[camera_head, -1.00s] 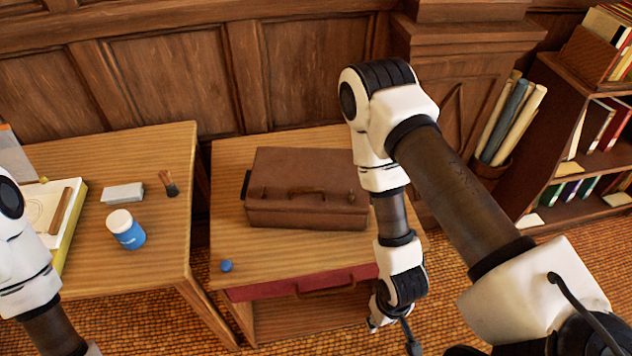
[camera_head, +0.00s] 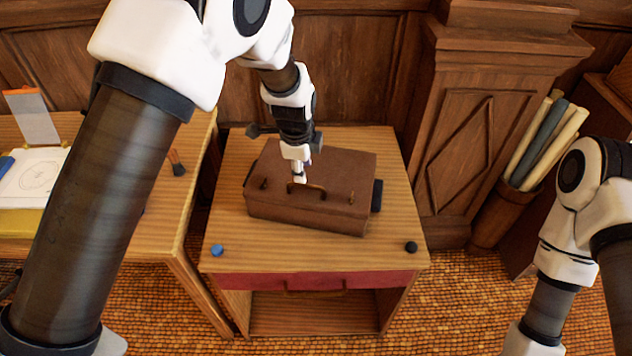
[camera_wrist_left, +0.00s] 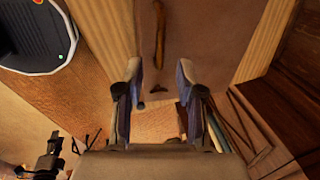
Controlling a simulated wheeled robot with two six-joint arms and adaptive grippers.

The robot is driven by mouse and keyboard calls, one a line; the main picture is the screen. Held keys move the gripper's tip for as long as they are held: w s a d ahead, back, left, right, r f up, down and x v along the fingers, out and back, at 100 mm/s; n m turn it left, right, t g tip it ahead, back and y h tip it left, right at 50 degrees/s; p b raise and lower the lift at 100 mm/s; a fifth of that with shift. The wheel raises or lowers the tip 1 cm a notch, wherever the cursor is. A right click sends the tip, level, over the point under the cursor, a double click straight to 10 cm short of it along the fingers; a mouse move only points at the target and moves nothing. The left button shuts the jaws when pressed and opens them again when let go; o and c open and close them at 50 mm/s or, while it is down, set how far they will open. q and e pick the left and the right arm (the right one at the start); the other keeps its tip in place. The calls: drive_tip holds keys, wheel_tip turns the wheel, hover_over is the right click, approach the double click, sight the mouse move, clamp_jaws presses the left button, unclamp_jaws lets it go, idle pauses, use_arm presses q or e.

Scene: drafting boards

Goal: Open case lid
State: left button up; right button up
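The brown case (camera_head: 345,183) lies shut on the small wooden stand, with a dark handle (camera_head: 312,193) and a small latch on each side of it. My left gripper (camera_head: 299,174) points down over the lid, close by the handle. In the left wrist view its two fingers (camera_wrist_left: 160,72) are apart with nothing between them that they hold. The lid (camera_wrist_left: 200,35), the handle (camera_wrist_left: 158,30) and one small dark latch (camera_wrist_left: 157,93) show there too. I cannot tell whether the fingertips touch the lid. My right gripper is outside the head view.
A desk with a brush (camera_head: 176,162) is at the left. Rolled papers (camera_head: 545,140) stand at the right.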

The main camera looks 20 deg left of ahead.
sight(306, 185)
use_arm(q)
drive_tip(key=f, duration=0.2)
drive_tip(key=w+f, duration=0.1)
drive_tip(key=f, duration=0.1)
drive_tip(key=f+p, duration=0.1)
drive_tip(key=f, duration=0.1)
drive_tip(key=shift+w+d, duration=0.25)
drive_tip(key=shift+d, duration=0.05)
drive_tip(key=shift+a+f, duration=0.2)
drive_tip(key=shift+f, duration=0.05)
clamp_jaws()
drive_tip(key=shift+r, duration=0.1)
